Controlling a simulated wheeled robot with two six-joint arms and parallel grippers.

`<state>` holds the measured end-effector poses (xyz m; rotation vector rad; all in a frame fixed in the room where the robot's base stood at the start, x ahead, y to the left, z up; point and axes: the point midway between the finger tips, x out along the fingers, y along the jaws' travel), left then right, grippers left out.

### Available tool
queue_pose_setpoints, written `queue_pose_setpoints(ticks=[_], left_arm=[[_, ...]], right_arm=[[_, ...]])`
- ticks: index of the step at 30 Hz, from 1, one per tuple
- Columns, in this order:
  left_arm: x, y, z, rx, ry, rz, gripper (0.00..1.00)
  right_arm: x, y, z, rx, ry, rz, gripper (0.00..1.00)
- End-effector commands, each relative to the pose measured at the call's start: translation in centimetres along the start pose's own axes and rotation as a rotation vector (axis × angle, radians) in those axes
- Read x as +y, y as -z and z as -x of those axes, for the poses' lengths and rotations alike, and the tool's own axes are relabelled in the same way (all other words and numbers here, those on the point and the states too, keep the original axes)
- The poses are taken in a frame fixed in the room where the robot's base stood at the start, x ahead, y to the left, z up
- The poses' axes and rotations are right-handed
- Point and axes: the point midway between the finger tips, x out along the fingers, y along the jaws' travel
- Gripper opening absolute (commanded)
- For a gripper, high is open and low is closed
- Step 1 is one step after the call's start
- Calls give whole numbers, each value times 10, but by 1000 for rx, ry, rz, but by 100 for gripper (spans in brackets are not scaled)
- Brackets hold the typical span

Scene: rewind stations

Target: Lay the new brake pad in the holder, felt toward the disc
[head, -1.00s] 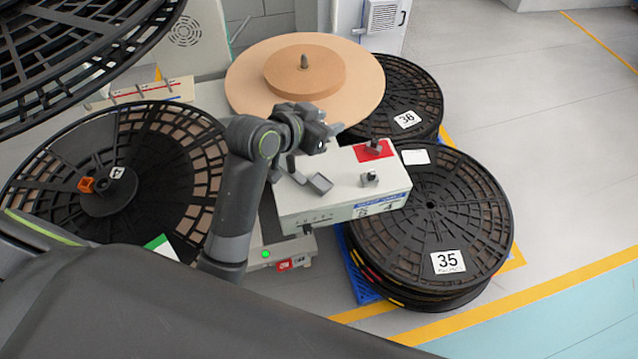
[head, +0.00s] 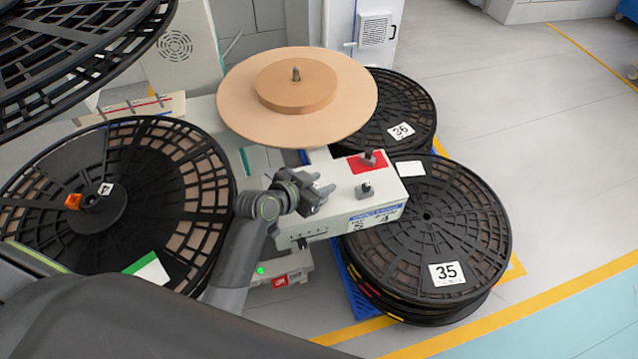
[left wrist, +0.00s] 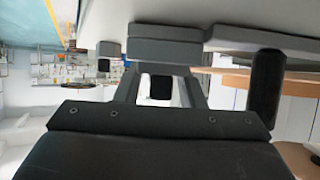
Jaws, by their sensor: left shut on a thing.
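My left gripper (head: 318,192) is low over the left end of the top of a white box (head: 345,205). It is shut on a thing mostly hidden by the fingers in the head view. In the left wrist view a small grey block (left wrist: 165,47) lies at the fingertips, close under a pale surface; it may be the brake pad, but no felt side can be made out. A longer grey piece (left wrist: 262,42) and a dark cylinder (left wrist: 266,80) show beside it. I cannot identify the holder or its disc for certain. My right gripper is not in view.
A small dark fitting (head: 366,190) stands on the box, another (head: 368,158) on its red patch (head: 357,165). A tan roll (head: 235,100) is behind. Black reels labelled 35 (head: 470,225) and 36 (head: 415,100) lie right; another reel (head: 200,215) is left.

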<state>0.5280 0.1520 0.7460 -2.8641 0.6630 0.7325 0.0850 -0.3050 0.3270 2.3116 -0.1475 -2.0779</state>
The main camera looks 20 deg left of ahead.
Motion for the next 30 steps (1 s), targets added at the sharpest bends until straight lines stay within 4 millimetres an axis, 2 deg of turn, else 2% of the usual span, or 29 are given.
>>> queue_pose_setpoints(ticks=[10,11,15,16,26,30], left_arm=[[0,-3,-2,2,0,0,13],[0,-3,-2,1,0,0,37],[0,-3,-2,1,0,0,55],[0,-3,-2,1,0,0,57],[0,2,1,2,0,0,57],[-1,0,14,1,2,-1,57]], right_arm=[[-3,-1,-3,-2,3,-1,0],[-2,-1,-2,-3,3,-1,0],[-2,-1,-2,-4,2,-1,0],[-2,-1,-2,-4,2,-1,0],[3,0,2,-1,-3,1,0],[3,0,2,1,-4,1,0]])
